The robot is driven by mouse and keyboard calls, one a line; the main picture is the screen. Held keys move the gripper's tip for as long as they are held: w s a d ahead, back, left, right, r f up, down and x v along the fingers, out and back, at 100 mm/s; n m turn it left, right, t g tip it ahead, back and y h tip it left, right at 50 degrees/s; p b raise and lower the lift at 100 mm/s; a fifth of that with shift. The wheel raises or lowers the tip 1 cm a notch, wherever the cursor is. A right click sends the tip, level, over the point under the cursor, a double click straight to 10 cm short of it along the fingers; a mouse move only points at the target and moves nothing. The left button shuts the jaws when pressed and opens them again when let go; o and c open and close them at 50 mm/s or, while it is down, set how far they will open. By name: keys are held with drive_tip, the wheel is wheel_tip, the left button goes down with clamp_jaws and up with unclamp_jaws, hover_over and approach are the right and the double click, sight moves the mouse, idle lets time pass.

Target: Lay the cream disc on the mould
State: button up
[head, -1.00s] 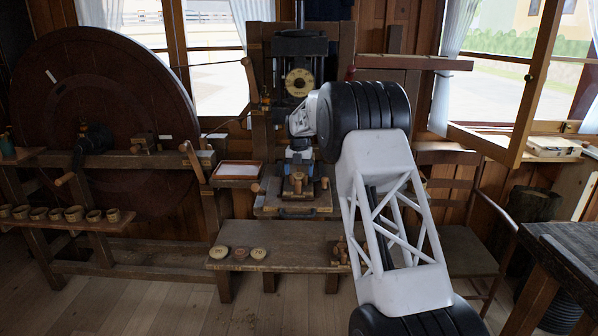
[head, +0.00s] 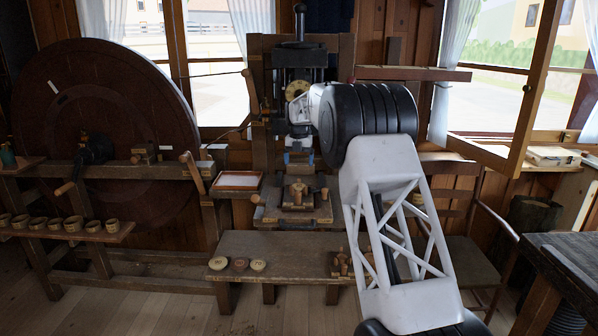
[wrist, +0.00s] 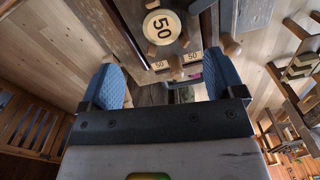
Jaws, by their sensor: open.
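My gripper (head: 299,158) is open, its two blue fingers hanging above the mould (head: 297,213) at the press. It also shows in the wrist view (wrist: 163,80) with nothing between its fingers.
Two pale discs (head: 218,263) (head: 258,265) and a reddish disc (head: 240,265) lie on the low bench (head: 290,247). A shallow tray (head: 238,180) stands left of the press. The press head (head: 299,65) stands behind my gripper. Small wooden cups (head: 73,224) line the left shelf.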

drive_tip(key=shift+r, duration=1.5)
drive_tip(key=shift+s+r, duration=0.1)
drive_tip(key=s+d+r+m, duration=0.4)
drive_tip(key=s+d+m, duration=0.15)
drive_tip(key=s, duration=0.65)
drive_tip(key=s+d+r+m+t, duration=0.1)
drive_tip(key=s+d+r+m, duration=0.4)
drive_tip(key=s, duration=0.7)
drive_tip(key=s+d+r+m, duration=0.4)
drive_tip(key=s+m, duration=0.3)
drive_tip(key=s, duration=0.5)
drive_tip(key=s+d+f+m, duration=0.2)
drive_tip(key=s+f+m, duration=0.2)
drive_tip(key=s, duration=0.9)
drive_tip(key=s+d+f+m+t, duration=0.1)
drive_tip(key=s+f+m, duration=0.4)
drive_tip(key=s, duration=0.9)
drive_tip(key=s+d+f+m, duration=0.4)
drive_tip(key=s+m, duration=0.4)
drive_tip(key=s, duration=0.6)
drive_tip(key=shift+s+f+t, duration=0.2)
drive_tip(key=shift+f+t, duration=0.1)
drive_tip(key=shift+f, duration=0.05)
